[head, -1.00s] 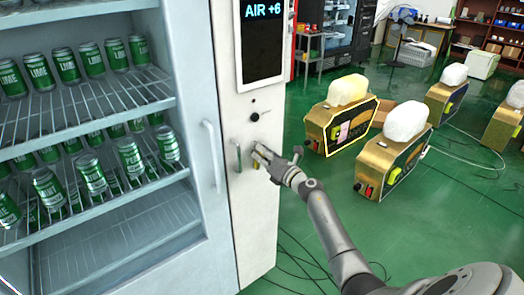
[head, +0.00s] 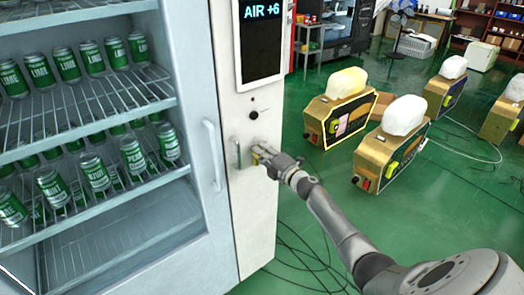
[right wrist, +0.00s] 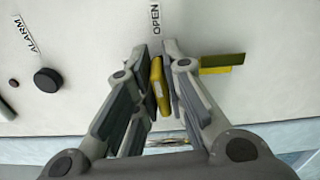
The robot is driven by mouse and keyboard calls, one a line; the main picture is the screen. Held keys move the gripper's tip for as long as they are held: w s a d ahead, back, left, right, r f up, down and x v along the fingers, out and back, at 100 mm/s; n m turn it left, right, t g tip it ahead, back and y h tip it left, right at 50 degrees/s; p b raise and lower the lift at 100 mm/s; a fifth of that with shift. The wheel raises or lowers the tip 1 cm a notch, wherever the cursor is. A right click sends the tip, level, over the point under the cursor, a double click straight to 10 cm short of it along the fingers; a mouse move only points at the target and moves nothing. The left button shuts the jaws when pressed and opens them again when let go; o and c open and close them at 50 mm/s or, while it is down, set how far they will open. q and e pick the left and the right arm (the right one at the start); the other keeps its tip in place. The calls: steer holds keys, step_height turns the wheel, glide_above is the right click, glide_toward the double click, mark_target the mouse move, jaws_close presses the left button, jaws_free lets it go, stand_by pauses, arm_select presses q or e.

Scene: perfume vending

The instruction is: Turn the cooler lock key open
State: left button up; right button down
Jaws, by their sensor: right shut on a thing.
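The yellow lock key (right wrist: 159,88) shows in the right wrist view between the fingers of my right gripper (right wrist: 156,52). The fingers are shut on it, one on each side. The key runs nearly upright in that picture, tilted a little, with its upper end below the word OPEN (right wrist: 155,18). In the head view my right gripper (head: 260,152) is at the white front panel (head: 252,205) of the cooler (head: 207,255), and its fingers mostly hide the key there. My left gripper is not in view.
A black knob (head: 253,115) is above. The cooler's door handle (head: 212,155) is further left. Gold boxes with white tops (head: 395,150) and cables lie on the green floor at right.

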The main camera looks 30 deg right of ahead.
steer(key=shift+f+m, duration=0.15)
steer(key=shift+m, duration=0.35)
steer(key=c, duration=1.6)
jaws_free()
steer(key=shift+o, duration=0.2)
steer(key=shift+s, duration=0.1)
steer(key=s, duration=1.2)
steer(key=shift+d, duration=0.45)
steer(key=shift+w, duration=0.1)
